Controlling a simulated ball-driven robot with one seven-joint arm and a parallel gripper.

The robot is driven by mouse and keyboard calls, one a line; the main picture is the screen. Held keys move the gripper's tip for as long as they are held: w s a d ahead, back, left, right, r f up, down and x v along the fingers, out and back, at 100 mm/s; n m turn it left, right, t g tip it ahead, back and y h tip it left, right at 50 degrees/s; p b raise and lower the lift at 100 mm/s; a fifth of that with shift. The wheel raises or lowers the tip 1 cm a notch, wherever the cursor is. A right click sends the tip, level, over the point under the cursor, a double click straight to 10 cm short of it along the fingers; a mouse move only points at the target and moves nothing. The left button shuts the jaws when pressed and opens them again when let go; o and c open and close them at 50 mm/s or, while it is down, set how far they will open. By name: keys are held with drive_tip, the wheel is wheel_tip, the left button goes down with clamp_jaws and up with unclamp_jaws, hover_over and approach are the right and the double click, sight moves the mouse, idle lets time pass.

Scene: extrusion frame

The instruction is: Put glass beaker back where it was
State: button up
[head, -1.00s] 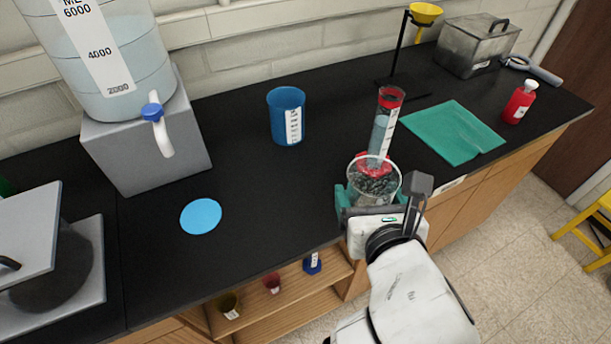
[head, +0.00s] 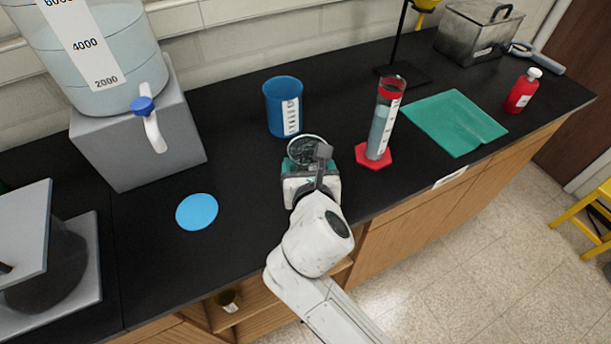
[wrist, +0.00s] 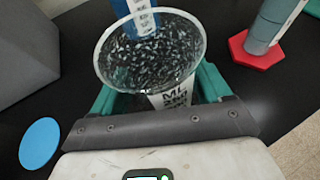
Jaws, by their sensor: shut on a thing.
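The clear glass beaker (wrist: 150,62) is held by my gripper, with its rim facing up and a label on its near side. In the head view the beaker (head: 306,150) shows mostly as a rim, in front of the blue cup. My gripper (head: 309,172) is shut on the beaker, and its green fingers lie on either side of it in the wrist view. The beaker is over the black bench, between the blue disc (head: 197,212) and the red-based cylinder. Its bottom is hidden, so I cannot tell whether it touches the bench.
The blue cup (head: 283,105) stands just behind the beaker. The graduated cylinder (head: 381,120) stands close on the right. A tank on a grey block (head: 140,135) is at left. A green mat (head: 455,123) and red bottle (head: 521,92) are at right. Bench around the blue disc is clear.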

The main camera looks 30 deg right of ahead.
drive_tip(key=f, duration=0.2)
drive_tip(key=shift+w+a+f, duration=0.1)
drive_tip(key=shift+w+f, duration=0.25)
drive_tip(key=shift+f, duration=0.6)
drive_tip(key=shift+f, duration=0.1)
drive_tip(key=o, duration=1.1)
drive_tip(key=shift+c, duration=0.2)
drive_tip(key=v, duration=1.2)
